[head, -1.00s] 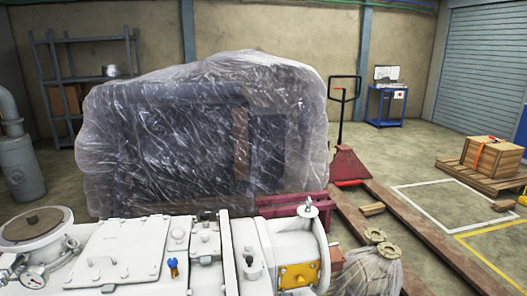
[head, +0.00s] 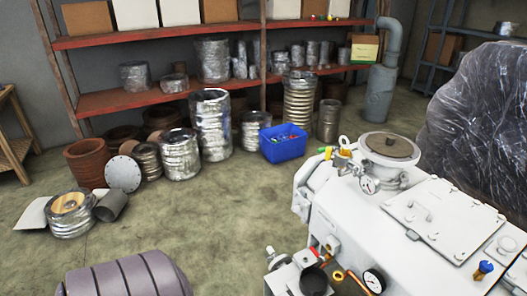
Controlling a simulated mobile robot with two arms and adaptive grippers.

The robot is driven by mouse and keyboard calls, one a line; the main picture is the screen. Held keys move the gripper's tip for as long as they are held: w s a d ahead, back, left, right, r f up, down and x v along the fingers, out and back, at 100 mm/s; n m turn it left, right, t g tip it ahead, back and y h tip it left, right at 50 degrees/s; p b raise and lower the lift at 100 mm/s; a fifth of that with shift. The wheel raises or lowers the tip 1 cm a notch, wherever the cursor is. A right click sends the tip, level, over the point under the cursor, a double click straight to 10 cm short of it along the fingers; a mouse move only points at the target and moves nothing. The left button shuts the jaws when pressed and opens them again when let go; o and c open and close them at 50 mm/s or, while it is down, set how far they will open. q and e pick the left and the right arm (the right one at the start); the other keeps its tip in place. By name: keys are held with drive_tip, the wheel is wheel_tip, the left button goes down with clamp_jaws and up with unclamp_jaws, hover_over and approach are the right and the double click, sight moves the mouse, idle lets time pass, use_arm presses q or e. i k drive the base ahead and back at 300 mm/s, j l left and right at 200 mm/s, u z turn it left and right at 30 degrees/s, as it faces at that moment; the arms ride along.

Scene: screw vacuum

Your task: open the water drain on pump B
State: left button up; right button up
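A white pump (head: 345,220) fills the lower right of the head view. Its top carries a round flanged port (head: 389,146) with a brown cover, a pressure gauge (head: 369,185) and a bolted plate (head: 429,216). A second gauge (head: 374,281) sits low at its front, near brass fittings and a black round part (head: 313,280). A blue-capped fitting (head: 484,268) is at the right. I see no label saying whether this is pump B, and I cannot pick out the water drain. Neither of my grippers is in view.
A ribbed grey cylinder (head: 122,277) lies at the bottom left. Red shelving (head: 185,100) with wrapped parts stands along the wall. A blue crate (head: 283,143) and several metal cylinders are on the floor. Open floor (head: 215,205) lies left of the pump.

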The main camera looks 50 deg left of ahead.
sight(324, 259)
drive_tip(key=u, duration=1.15)
